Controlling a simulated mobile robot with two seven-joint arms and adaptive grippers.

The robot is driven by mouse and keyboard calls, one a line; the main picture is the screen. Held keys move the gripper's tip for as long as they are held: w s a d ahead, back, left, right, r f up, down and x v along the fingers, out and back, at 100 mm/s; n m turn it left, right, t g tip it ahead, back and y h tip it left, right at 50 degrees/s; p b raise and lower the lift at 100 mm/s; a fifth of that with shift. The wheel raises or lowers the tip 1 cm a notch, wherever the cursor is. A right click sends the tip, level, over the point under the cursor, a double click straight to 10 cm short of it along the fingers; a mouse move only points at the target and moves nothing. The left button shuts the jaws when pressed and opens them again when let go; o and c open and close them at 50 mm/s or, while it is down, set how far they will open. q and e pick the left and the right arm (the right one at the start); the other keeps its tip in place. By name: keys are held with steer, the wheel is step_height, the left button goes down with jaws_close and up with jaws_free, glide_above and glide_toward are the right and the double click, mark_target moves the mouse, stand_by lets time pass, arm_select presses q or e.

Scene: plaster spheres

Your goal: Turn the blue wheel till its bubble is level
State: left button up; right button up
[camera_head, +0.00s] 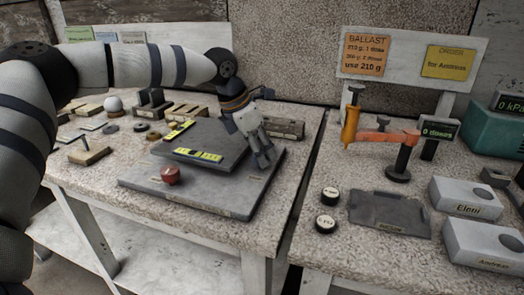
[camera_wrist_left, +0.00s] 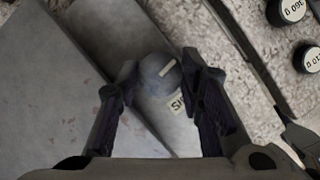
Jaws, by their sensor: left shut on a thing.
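The blue wheel (camera_wrist_left: 160,74) shows in the left wrist view as a round blue-grey knob with a pale mark on top. My left gripper (camera_wrist_left: 158,88) has one finger on each side of it and is shut on it. In the head view my left gripper (camera_head: 264,158) reaches down at the right side of the grey stepped plate (camera_head: 140,184) and hides the wheel. A red wheel (camera_head: 170,175) stands at the plate's front left. Two yellow bubble levels lie on the plate, a front one (camera_head: 198,155) and a back one (camera_head: 179,130); their bubbles are too small to read. My right gripper is not in view.
A white ball (camera_head: 113,103) and several small blocks lie at the back left. On the right table stand an orange balance (camera_head: 385,137), two black weights (camera_head: 326,223), a dark tray (camera_head: 390,214) and grey boxes (camera_head: 466,199). A gap separates the tables.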

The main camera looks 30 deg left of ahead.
arm_select(q)
steer(key=m, duration=0.1)
steer(key=m+g+h+b, duration=0.1)
steer(key=m, duration=0.1)
steer(key=shift+w+f+m, duration=0.1)
steer(key=shift+f+m, duration=0.2)
steer(key=m+g+h+b, duration=0.1)
steer(key=m+b, duration=0.1)
steer(key=m, duration=0.1)
steer(key=shift+w+a+m, duration=0.1)
steer(key=shift+m, duration=0.2)
steer(key=m+g+b, duration=0.1)
steer(key=m, duration=0.2)
steer(key=shift+r+h, duration=0.1)
steer(key=shift+h, duration=0.2)
steer(key=shift+r+m+g+b, duration=0.1)
steer(key=shift+m+g+b, duration=0.5)
steer(key=shift+m, duration=0.8)
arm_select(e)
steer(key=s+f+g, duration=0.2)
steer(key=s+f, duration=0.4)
arm_select(q)
steer(key=shift+m, duration=0.3)
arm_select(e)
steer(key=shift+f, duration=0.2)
arm_select(q)
steer(key=o, duration=1.2)
steer(key=shift+c, duration=0.2)
steer(key=shift+c, duration=0.6)
